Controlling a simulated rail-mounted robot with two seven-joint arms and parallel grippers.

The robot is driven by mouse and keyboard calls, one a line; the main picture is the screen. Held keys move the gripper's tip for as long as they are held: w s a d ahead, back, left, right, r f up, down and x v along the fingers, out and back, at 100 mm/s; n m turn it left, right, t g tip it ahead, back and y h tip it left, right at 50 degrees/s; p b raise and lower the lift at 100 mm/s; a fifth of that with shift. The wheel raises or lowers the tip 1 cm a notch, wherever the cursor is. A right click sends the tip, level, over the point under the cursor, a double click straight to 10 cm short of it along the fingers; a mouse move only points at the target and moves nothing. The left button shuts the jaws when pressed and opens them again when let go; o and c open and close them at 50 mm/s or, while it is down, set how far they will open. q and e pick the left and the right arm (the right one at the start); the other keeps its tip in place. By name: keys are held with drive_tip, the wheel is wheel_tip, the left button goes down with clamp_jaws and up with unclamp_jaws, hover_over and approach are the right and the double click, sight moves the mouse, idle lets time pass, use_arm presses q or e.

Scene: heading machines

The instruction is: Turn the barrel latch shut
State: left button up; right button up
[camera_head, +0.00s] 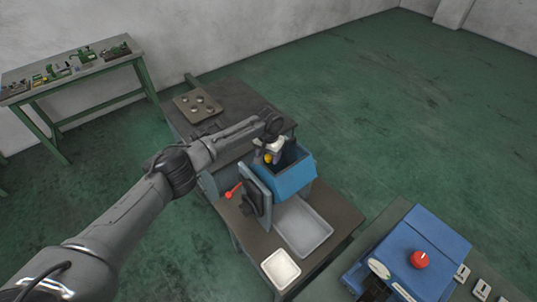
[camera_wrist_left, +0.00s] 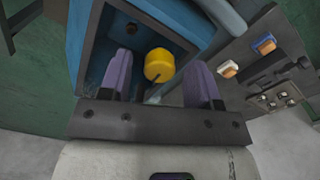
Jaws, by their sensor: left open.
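A blue machine housing (camera_head: 290,180) with a dark opening on top stands on the bench below my left arm. A yellow knob (camera_head: 267,158) shows at its upper left side; it may belong to the barrel latch, whose body I cannot make out. My left gripper (camera_head: 269,152) is at the knob. In the left wrist view the gripper (camera_wrist_left: 160,72) is open, and the yellow knob (camera_wrist_left: 158,64) is between its two purple fingers, with gaps on both sides. The blue housing (camera_wrist_left: 88,45) lies behind. My right gripper is not in view.
A grey plate with a dark round part (camera_head: 252,197) and a red handle (camera_head: 234,190) stand left of the housing. A grey tray (camera_head: 302,226) and white tray (camera_head: 281,268) lie in front. A blue box with a red button (camera_head: 420,259) is at right.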

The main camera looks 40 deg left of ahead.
use_arm(q)
drive_tip(key=shift+f, duration=0.15)
drive_tip(key=c, duration=0.9)
drive_tip(key=shift+c, duration=0.2)
